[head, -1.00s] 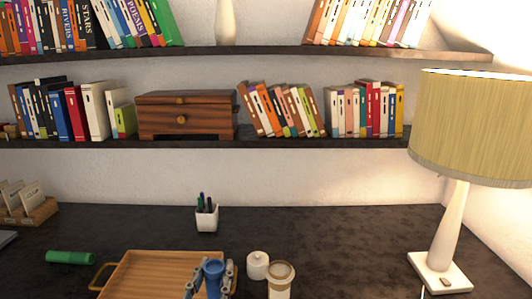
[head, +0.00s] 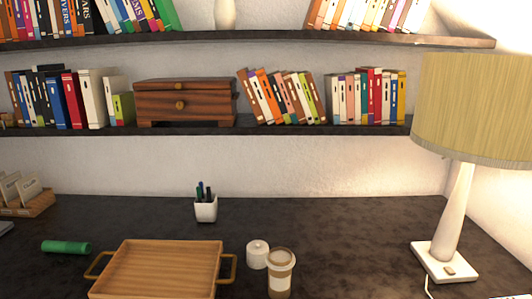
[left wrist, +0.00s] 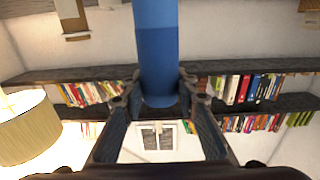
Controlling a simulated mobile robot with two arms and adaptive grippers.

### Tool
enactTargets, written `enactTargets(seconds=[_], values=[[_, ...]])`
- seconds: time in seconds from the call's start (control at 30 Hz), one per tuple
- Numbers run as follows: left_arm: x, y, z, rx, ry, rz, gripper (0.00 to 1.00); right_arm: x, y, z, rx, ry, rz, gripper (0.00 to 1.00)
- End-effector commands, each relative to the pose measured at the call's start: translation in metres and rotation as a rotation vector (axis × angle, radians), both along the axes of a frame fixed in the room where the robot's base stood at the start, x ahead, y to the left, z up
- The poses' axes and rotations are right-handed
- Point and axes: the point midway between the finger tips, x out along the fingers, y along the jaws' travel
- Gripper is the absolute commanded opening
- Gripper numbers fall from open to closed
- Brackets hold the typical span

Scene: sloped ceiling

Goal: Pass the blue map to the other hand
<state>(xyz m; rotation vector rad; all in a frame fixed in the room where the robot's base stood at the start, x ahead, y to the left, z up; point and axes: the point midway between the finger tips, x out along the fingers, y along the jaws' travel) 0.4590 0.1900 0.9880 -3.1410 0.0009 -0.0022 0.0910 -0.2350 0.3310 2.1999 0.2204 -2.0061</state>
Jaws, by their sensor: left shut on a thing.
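The blue map (left wrist: 157,50) is a rolled blue tube that shows only in the left wrist view, running from the top edge down between the fingers. My left gripper (left wrist: 158,95) is shut on its lower end, one finger on each side. The far end of the map is cut off by the picture's top. Neither the map nor either gripper shows in the head view. My right gripper is not in view.
On the dark desk are a wooden tray (head: 165,268), a green roll (head: 65,247), a pen cup (head: 206,209), a small white jar (head: 257,254), a coffee cup (head: 280,272) and a lamp (head: 447,225). Bookshelves run above. The desk's middle right is clear.

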Motion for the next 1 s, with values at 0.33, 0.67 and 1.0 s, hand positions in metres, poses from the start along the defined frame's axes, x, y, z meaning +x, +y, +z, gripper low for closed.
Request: enactTargets(seconds=[0.33, 0.67, 1.0], values=[[-0.049, 0.0, -0.024, -0.008, 0.008, 0.001, 0.05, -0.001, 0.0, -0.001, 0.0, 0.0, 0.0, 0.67], [-0.079, 0.001, -0.03, -0.001, 0.001, 0.001, 0.05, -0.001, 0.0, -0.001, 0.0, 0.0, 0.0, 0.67], [-0.079, -0.006, -0.028, 0.002, -0.002, -0.034, 0.05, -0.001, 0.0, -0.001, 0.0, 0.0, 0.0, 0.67]])
